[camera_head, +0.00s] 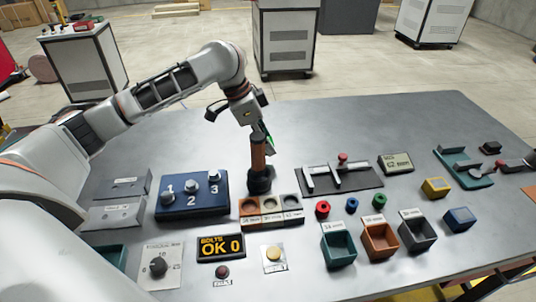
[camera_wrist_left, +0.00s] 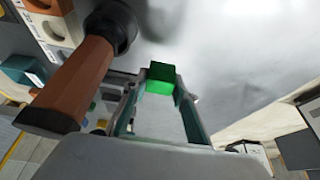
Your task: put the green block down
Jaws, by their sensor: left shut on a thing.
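The green block (camera_wrist_left: 159,85) shows between the fingertips of my left gripper in the left wrist view, with the grey tabletop beyond it. In the head view only a small green part (camera_head: 269,141) shows, next to the top of a brown post. My left gripper (camera_head: 262,132) is shut on the block, just behind and beside that post; its fingers also show in the left wrist view (camera_wrist_left: 161,92). I cannot tell how far the block is above the table. My right gripper is not in view.
The brown post (camera_head: 258,153) on a black base stands close to the gripper; it also shows in the left wrist view (camera_wrist_left: 75,82). A three-hole block (camera_head: 270,218) and a blue knob panel (camera_head: 191,203) are nearer. The table (camera_head: 330,125) behind the gripper is bare.

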